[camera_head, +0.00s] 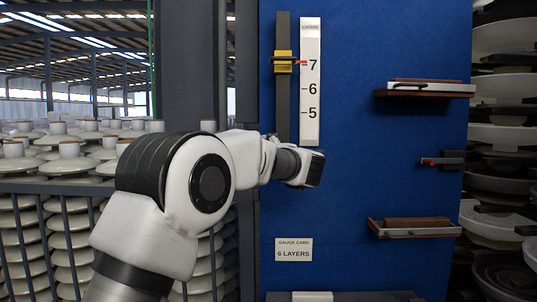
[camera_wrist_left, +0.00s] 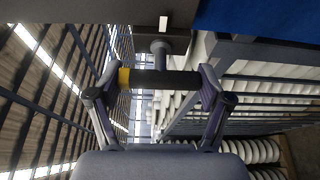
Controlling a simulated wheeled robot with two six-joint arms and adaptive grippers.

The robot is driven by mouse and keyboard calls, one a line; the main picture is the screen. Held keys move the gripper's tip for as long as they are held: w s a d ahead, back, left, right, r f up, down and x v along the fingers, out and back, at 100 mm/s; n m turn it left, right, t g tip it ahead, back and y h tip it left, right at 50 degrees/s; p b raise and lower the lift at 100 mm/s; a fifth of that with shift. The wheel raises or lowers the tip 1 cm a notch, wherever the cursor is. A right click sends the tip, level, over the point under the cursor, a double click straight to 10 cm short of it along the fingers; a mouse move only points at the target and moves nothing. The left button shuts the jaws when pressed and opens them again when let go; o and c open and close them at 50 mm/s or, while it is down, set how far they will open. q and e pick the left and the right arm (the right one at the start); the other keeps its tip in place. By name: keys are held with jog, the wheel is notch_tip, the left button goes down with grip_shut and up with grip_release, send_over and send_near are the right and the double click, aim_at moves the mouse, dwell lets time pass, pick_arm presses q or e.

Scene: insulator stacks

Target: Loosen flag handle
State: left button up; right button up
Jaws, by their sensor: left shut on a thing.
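In the left wrist view a dark round bar with a yellow end, which looks like the flag handle (camera_wrist_left: 165,79), runs across between my left gripper's (camera_wrist_left: 163,82) two fingers. The fingers close on its two ends. A short grey stem joins the bar to a dark block (camera_wrist_left: 165,40) above it. In the head view my left arm reaches in from the left to the blue board's left side; its fingers and the handle cannot be made out there. My right gripper is not in view.
The blue board (camera_head: 370,185) carries a layer scale (camera_head: 310,80) marked 7, 6, 5 and a yellow slider (camera_head: 284,62) with its red pointer near 7. A gauge card (camera_head: 293,250) reads "6 LAYERS". Two wooden-backed brackets (camera_head: 425,88) (camera_head: 414,227) and a red-tipped lever (camera_head: 442,161) stick out at right.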

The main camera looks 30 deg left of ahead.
pick_arm(q)
jog(key=shift+n, duration=0.3)
jog(key=o, duration=1.1)
jog(key=shift+d, duration=0.1)
jog(key=v, duration=1.1)
jog(key=shift+s+d, duration=0.2)
